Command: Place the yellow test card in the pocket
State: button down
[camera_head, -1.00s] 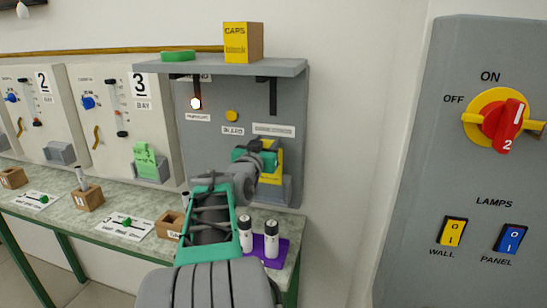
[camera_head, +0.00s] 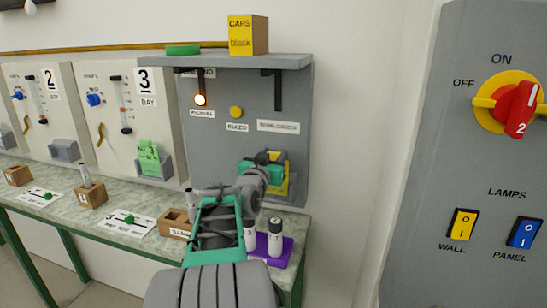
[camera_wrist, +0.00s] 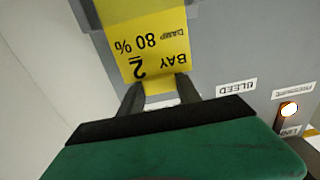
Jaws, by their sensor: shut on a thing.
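The yellow test card (camera_wrist: 155,22) shows upside down in the wrist view and reads "BAY 2 DAMP 80 %". My gripper (camera_wrist: 161,88) is shut on one edge of it. In the head view my gripper (camera_head: 266,168) is at the right side of the grey panel, with a yellow strip of the card (camera_head: 286,181) showing beside and below it. The grey pocket (camera_head: 289,190) is on the panel there, partly hidden by my arm. The card's far end overlaps the pocket; I cannot tell how deep it sits.
A shelf (camera_head: 240,62) with a yellow caps box (camera_head: 243,35) juts out above. A green card (camera_head: 149,157) is at bay 3. A switch panel (camera_head: 480,165) is at the right.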

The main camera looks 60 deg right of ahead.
jog(key=c, duration=0.9)
grip_release()
jog(key=shift+o, duration=0.2)
jog(key=shift+r+p, duration=0.6)
jog(key=shift+p, duration=0.3)
jog(key=shift+a+r, duration=0.15)
jog(key=shift+a, duration=0.1)
jog(key=s+a+b, duration=0.2)
jog(key=a, duration=0.9)
jog(key=shift+a+f, duration=0.2)
